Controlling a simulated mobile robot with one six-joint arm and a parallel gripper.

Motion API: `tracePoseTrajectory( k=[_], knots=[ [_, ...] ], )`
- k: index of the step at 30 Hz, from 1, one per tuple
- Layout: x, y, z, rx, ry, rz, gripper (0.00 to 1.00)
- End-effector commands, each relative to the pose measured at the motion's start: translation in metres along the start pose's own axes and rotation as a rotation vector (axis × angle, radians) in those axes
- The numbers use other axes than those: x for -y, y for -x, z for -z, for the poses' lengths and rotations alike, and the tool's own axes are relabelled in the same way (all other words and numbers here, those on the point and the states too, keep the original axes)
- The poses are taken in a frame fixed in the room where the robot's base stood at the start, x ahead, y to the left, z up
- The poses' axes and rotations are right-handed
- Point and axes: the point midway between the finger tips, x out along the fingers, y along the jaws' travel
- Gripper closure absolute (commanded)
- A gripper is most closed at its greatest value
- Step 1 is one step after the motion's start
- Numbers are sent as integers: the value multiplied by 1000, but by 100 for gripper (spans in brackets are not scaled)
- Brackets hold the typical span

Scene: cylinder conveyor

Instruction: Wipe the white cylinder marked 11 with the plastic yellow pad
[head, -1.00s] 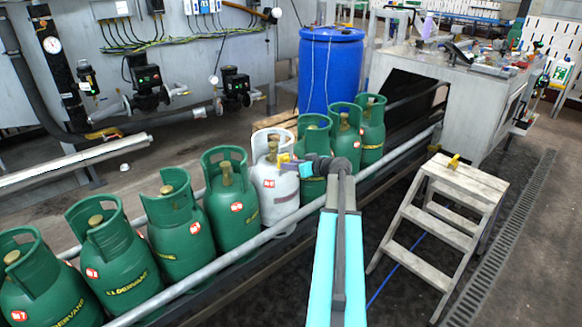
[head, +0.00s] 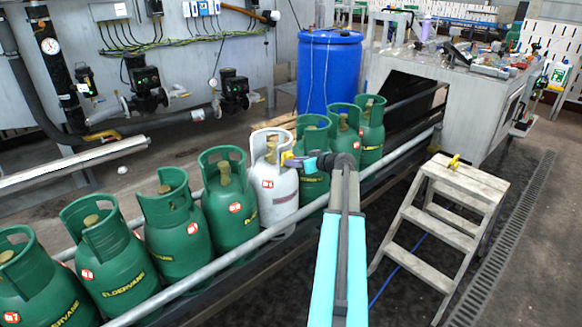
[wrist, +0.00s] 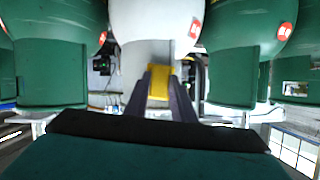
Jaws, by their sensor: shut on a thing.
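The white cylinder (head: 278,201) stands upright in the row, between green ones. It has an open collar and a small red-and-white tag whose number is too small to read surely. My gripper (head: 289,160) is at the right side of its collar, shut on the yellow pad (head: 285,156). In the wrist view, the yellow pad (wrist: 159,82) sits between my two dark fingers (wrist: 160,92), in front of the white collar. The white cylinder's body (wrist: 155,22) and red tag show above it. I cannot tell whether the pad touches the cylinder.
Green cylinders stand close on both sides, one at the left (head: 229,212) and one at the right (head: 314,178). A grey rail (head: 225,262) runs along the row's front. A blue barrel (head: 330,75) stands behind. A step stool (head: 465,185) stands at the right.

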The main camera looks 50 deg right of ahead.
Motion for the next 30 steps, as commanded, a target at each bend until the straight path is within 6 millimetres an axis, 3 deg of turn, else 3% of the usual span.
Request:
tracePoseTrajectory(
  k=[16, 30],
  knots=[
    [-6, 0, 1, -1, 0, 0, 95],
    [-32, -2, 4, -1, -1, 1, 95]
  ],
)
